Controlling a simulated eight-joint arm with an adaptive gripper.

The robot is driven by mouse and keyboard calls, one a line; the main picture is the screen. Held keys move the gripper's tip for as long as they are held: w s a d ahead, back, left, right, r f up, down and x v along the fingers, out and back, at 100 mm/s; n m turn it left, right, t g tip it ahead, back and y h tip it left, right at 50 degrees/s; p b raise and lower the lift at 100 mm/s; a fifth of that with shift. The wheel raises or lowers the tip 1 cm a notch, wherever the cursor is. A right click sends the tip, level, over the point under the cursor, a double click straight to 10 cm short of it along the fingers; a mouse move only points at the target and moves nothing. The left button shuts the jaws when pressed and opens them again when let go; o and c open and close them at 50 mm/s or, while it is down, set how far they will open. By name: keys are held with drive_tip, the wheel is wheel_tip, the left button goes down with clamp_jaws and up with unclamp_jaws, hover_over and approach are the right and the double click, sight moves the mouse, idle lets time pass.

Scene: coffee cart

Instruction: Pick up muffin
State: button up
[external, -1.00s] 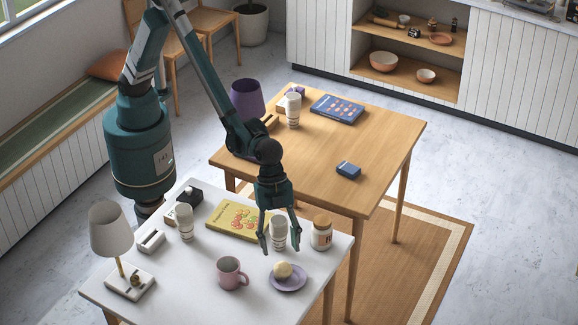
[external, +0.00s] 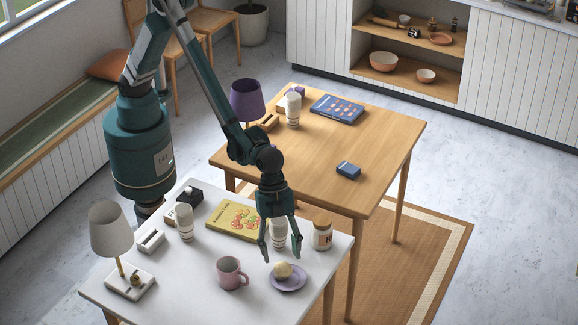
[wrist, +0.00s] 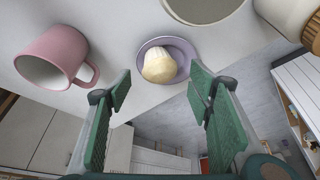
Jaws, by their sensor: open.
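A pale cream muffin (external: 283,270) sits on a small purple plate (external: 291,285) near the front right edge of the white table. In the wrist view the muffin (wrist: 159,66) lies on the plate (wrist: 184,48), ahead of the fingers and roughly centred between them. My gripper (external: 281,257) points down above the table, just over and behind the muffin. Its two green fingers, which also show in the wrist view (wrist: 163,105), are wide apart with nothing between them. From the outside view I cannot tell the exact height above the muffin.
A pink mug (external: 230,273) stands left of the plate. A white cup (external: 278,232) stands close behind my fingers, and a jar with a tan lid (external: 323,233) is to the right. A yellow book (external: 236,219) and a lamp (external: 111,232) are farther left.

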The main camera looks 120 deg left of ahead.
sight(282, 263)
drive_tip(key=shift+b+x, duration=0.6)
drive_tip(key=shift+x, duration=2)
drive_tip(key=c, duration=1)
drive_tip(key=shift+r, duration=0.15)
drive_tip(key=shift+r+p, duration=0.9)
drive_tip(key=shift+r, duration=4)
drive_tip(key=shift+c, duration=0.2)
